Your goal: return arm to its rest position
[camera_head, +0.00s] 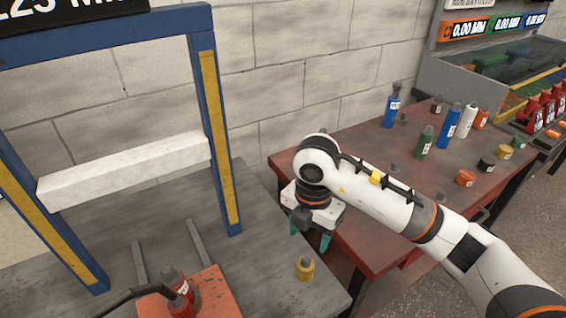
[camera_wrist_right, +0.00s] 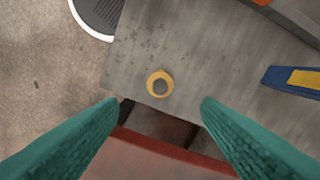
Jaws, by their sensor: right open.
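My right arm (camera_head: 400,210) reaches in from the lower right of the head view. Its gripper (camera_head: 308,236) points down over the gap between the grey bench and the red table. In the right wrist view the teal fingers (camera_wrist_right: 160,125) stand wide apart with nothing between them. A small yellow cylinder (camera_head: 305,268) with a grey top stands on the grey bench near its right edge. It also shows in the right wrist view (camera_wrist_right: 160,84), beyond the fingertips and apart from them. My left gripper is not in view.
A blue and yellow frame (camera_head: 220,150) with a white crossbar (camera_head: 125,170) stands on the grey bench (camera_head: 250,265). An orange plate (camera_head: 215,300) carries red parts. The red table (camera_head: 350,150) holds several bottles, including a green one (camera_head: 424,143), and round pieces.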

